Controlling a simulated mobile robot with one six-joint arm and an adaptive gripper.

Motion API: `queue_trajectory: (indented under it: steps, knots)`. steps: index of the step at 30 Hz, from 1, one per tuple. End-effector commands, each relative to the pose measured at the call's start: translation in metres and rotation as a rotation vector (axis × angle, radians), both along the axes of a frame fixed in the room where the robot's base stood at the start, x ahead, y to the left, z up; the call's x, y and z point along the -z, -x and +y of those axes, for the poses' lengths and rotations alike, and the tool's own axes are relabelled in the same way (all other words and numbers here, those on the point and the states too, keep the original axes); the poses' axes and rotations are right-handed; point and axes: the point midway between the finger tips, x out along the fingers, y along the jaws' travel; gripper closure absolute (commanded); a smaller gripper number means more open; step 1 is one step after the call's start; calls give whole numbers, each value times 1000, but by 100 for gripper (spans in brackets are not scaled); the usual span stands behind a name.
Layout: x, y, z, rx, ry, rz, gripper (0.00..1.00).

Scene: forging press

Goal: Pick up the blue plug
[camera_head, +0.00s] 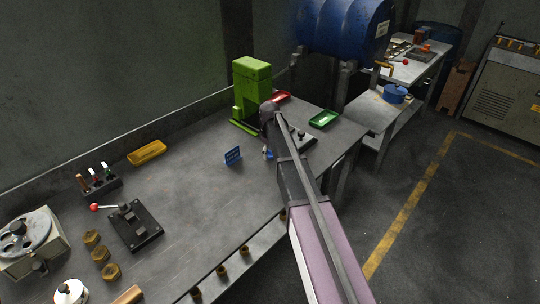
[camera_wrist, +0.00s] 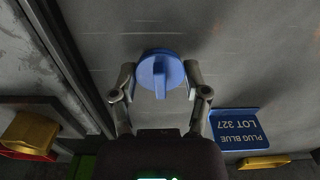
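The blue plug (camera_wrist: 160,72) is a round disc with a raised bar across it. In the wrist view it lies between the two fingers of my gripper (camera_wrist: 160,78), whose tips meet its left and right edges. My gripper is shut on it. In the head view my arm hides most of the gripper, and a small bit of the blue plug (camera_head: 268,154) shows beside it. Whether the plug touches the bench is hard to tell. A blue sign (camera_wrist: 236,128) reading "PLUG BLUE LOT 327" stands close by; it also shows in the head view (camera_head: 233,156).
A green machine (camera_head: 252,83), a red tray (camera_head: 281,96) and a green tray (camera_head: 323,119) stand behind my gripper on the grey bench (camera_head: 195,190). A yellow tray (camera_head: 147,152) lies left. Brass nuts (camera_head: 101,254) and a lever block (camera_head: 135,226) occupy the near left.

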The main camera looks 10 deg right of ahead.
Motion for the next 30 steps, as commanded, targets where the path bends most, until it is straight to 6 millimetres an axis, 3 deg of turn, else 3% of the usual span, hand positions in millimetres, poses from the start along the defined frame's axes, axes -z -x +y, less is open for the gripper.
queue_trajectory:
  steps: [17,30]
  knots:
    - [-4,0,1,-1,0,0,56]
    - [-35,0,1,-1,0,0,56]
